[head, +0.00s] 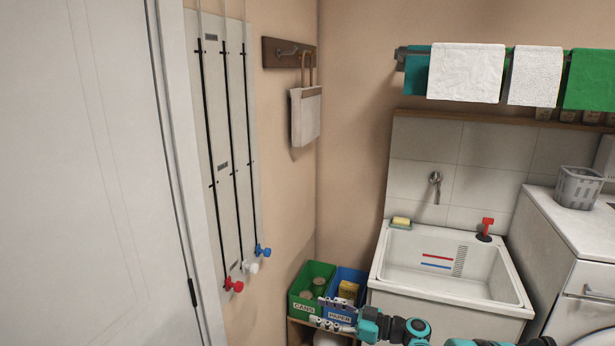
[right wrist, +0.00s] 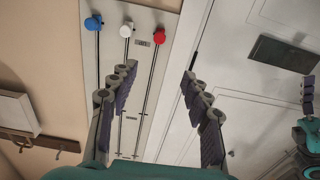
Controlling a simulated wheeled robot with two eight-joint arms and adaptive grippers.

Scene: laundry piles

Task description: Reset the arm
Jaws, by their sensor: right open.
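My right gripper (head: 335,314) shows at the bottom middle of the head view, its fingers pointing left, in front of the paper bin. In the right wrist view the two fingers of this gripper (right wrist: 158,76) are spread wide, with nothing between them. The panel with the blue, white and red knobs lies beyond them. At the right edge of the right wrist view, part of a grey and teal arm end (right wrist: 308,120) shows, likely my left one; its jaws cannot be made out. The left gripper does not show in the head view.
A green cans bin (head: 315,270) and a blue paper bin (head: 358,274) stand low by the sink (head: 515,283). A knob panel (head: 210,150) and a door (head: 90,170) are at left. A washer (head: 560,240) carrying a grey basket (head: 577,188) is at right.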

